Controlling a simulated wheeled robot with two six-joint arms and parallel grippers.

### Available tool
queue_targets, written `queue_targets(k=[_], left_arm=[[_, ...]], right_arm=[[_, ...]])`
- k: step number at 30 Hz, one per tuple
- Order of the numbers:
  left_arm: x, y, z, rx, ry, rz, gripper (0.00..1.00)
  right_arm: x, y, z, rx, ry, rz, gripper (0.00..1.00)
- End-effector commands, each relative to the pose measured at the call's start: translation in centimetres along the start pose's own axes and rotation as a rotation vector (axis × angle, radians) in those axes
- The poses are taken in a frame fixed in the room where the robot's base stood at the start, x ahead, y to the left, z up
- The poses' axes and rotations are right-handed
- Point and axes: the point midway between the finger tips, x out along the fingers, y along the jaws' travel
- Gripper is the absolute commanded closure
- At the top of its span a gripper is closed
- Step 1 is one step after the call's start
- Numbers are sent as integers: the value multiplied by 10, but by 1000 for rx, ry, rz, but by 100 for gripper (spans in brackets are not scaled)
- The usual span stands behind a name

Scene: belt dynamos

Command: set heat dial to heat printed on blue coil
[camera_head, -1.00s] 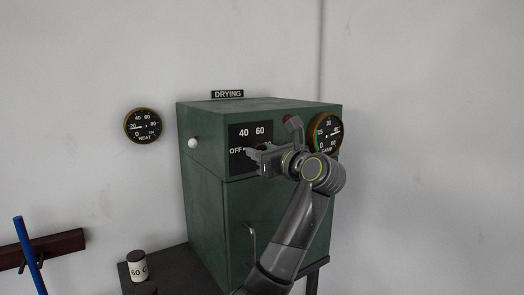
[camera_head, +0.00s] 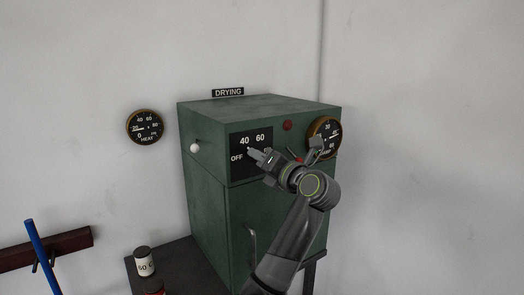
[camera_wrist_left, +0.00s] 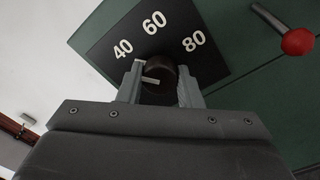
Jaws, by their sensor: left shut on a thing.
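The heat dial is a dark round knob with a pale pointer bar, seen in the left wrist view (camera_wrist_left: 166,70). Its black plate (camera_head: 237,174) on the green drying cabinet (camera_head: 205,190) is printed OFF, 40, 60, and 80 shows in the wrist view. My left gripper (camera_head: 257,154) is shut on the knob, one finger on each side. In the wrist view the pointer bar lies toward the left, on the 40 side; its exact setting is unclear. I see no blue coil. My right gripper is not in view.
A red-ended lever (camera_wrist_left: 298,41) sticks out beside the plate. A white knob (camera_head: 194,148) is on the cabinet's left side. Heat (camera_head: 145,127) and damp (camera_head: 324,136) gauges hang nearby. A labelled jar (camera_head: 144,262) stands on the dark table; a blue rod (camera_head: 42,257) is far left.

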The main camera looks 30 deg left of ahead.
Motion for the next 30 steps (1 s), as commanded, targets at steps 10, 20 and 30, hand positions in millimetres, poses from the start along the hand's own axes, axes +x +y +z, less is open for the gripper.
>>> queue_targets(k=[10,20,30], left_arm=[[0,1,1,132,-5,1,91],[0,0,1,153,-6,1,91],[0,0,0,152,-6,1,51]], right_arm=[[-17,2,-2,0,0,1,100],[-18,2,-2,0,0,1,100],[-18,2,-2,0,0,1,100]])
